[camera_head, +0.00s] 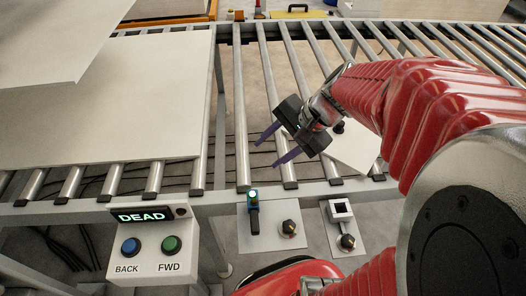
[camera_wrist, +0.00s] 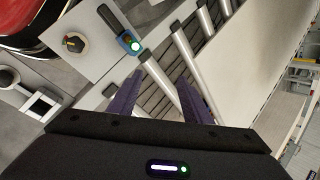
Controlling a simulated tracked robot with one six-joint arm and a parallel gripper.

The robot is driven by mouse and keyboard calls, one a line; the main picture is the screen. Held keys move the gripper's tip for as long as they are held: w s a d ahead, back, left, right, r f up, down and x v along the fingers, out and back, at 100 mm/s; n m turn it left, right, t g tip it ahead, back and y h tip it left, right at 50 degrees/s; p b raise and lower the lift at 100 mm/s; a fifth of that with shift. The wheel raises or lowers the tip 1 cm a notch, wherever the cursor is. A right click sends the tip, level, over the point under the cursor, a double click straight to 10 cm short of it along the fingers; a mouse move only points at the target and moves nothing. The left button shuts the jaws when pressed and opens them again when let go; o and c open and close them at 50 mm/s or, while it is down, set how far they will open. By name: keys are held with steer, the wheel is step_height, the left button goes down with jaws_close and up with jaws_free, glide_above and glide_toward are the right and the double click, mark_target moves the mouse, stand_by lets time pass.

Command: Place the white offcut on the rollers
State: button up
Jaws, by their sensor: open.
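The white offcut (camera_head: 355,150) is a small flat pale piece, seen to the right of my gripper at the rollers (camera_head: 268,85), partly hidden by my red arm. A dark round knob shows at its upper left edge. I cannot tell how it is supported. My gripper (camera_head: 266,154) is open, its two purple fingers pointing left over the rollers with nothing between them. In the wrist view, the open fingers (camera_wrist: 160,76) point toward the rollers (camera_wrist: 190,60), and the offcut does not show.
Large pale panels (camera_head: 110,110) cover the left rollers, one raised above another. A control box (camera_head: 155,243) reading DEAD, with BACK and FWD buttons, is at the front left. A green-lit device (camera_head: 253,205) and a knob (camera_head: 289,228) sit on a front plate. Bare rollers lie between.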

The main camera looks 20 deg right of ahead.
steer(key=s+a+r+n+t+h, duration=0.1)
steer(key=s+a+r+n+h, duration=0.3)
steer(key=s+n, duration=0.5)
step_height(320, 180, up, 2)
steer(key=n+h, duration=0.1)
steer(key=n, duration=0.2)
steer(key=shift+a, duration=0.3)
